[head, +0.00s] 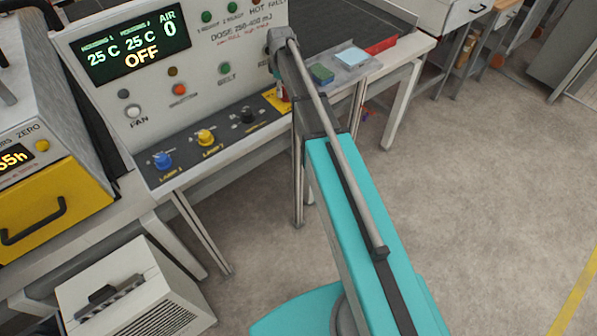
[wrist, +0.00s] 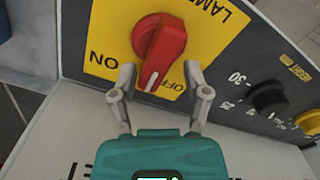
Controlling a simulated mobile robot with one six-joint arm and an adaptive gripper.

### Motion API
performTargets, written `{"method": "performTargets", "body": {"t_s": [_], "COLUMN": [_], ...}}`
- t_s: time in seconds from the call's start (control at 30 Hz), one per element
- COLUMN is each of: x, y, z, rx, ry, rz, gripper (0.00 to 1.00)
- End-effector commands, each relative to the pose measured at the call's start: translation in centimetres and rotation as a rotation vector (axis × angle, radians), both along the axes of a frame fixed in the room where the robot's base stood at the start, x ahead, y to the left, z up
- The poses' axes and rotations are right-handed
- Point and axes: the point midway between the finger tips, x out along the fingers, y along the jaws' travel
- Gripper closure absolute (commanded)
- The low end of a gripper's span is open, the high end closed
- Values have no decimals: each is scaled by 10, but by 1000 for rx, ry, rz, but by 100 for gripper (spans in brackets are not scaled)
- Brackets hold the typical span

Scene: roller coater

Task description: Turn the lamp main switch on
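The lamp main switch (wrist: 160,48) is a red rotary knob on a yellow plate (wrist: 108,32) marked ON and OFF, seen in the wrist view. Its handle's white-marked end points down in the picture, close to the OFF label. My gripper (wrist: 160,88) is open, with one finger on each side of the knob's lower end; whether either finger touches it I cannot tell. In the head view the yellow plate (head: 271,99) shows at the panel's lower right, with the knob mostly hidden by my arm. My fingers are not clearly visible there.
The control panel (head: 205,85) has a display (head: 135,45) reading 25 C, 25 C and OFF. A black knob (wrist: 270,98) sits beside the yellow plate. Blue (head: 162,161) and yellow (head: 206,137) lamp knobs are further left. Open floor (head: 470,200) lies to the right.

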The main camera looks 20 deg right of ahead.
Motion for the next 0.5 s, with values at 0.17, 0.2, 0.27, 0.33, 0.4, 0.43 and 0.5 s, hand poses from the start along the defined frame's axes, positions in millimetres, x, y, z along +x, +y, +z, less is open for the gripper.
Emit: {"method": "performTargets", "body": {"t_s": [0.17, 0.2, 0.27, 0.33, 0.4, 0.43, 0.5], "x": [-2, -2, -3, -4, -4, -4, -3], "y": [1, 1, 2, 2, 2, 2, 2], "z": [0, 0, 0, 0, 4, 9, 15], "rx": [0, 0, 0, 0, 0, 0, 0], "ry": [0, 0, 0, 0, 0, 0, 0], "rz": [120, 147, 186, 232, 267, 264, 262], "gripper": [40, 40, 40, 40, 40, 40, 40]}}
